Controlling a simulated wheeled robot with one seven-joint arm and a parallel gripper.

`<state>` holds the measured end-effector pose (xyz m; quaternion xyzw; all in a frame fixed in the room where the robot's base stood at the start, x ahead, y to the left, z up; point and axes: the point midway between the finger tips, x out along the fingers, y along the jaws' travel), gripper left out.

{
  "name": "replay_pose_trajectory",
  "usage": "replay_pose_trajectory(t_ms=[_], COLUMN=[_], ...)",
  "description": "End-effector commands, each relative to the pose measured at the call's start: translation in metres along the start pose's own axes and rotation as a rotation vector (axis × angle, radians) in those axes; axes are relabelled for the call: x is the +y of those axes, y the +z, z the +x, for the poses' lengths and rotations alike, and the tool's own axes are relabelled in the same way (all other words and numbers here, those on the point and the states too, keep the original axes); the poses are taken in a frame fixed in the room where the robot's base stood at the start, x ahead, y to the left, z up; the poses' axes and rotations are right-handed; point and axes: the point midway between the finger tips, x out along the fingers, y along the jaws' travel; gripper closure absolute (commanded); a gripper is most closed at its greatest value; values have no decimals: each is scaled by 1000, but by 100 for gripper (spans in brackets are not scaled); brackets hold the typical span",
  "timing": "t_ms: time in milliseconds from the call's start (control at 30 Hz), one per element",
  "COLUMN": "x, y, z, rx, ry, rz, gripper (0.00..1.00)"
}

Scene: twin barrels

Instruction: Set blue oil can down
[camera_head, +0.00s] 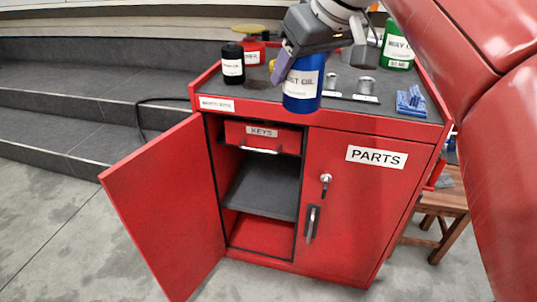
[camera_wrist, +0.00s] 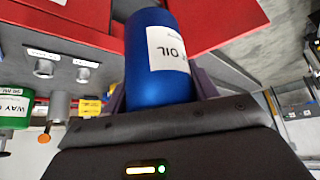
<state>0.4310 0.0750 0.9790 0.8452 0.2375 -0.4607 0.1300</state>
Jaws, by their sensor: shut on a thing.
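The blue oil can (camera_head: 302,84) has a white label ending in "OIL" and is held by my gripper (camera_head: 292,66) near the front edge of the red cabinet's dark top (camera_head: 252,98). My gripper is shut on the can. In the head view, the can looks upright, and its lower end overlaps the cabinet's front edge; I cannot tell whether it touches the top. In the wrist view, the blue can (camera_wrist: 158,75) fills the middle, between the fingers of my gripper (camera_wrist: 160,95).
A black bottle (camera_head: 232,64), a red can (camera_head: 254,52) and a green can (camera_head: 398,48) stand on the top. Two metal cylinders (camera_head: 366,85) and a blue object (camera_head: 410,101) are at right. The left cabinet door (camera_head: 165,205) hangs open; the PARTS door (camera_head: 345,200) is shut.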

Motion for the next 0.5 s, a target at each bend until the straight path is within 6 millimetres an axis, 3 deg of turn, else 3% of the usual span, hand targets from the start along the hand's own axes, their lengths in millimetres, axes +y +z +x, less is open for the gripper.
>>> replay_pose_trajectory(t_ms=[167, 400, 500], x=[14, 39, 47], y=[50, 127, 151], z=[78, 201, 240], rx=[-8, -14, -13], ry=[44, 122, 148], rz=[77, 202, 242], gripper=[76, 76, 76])
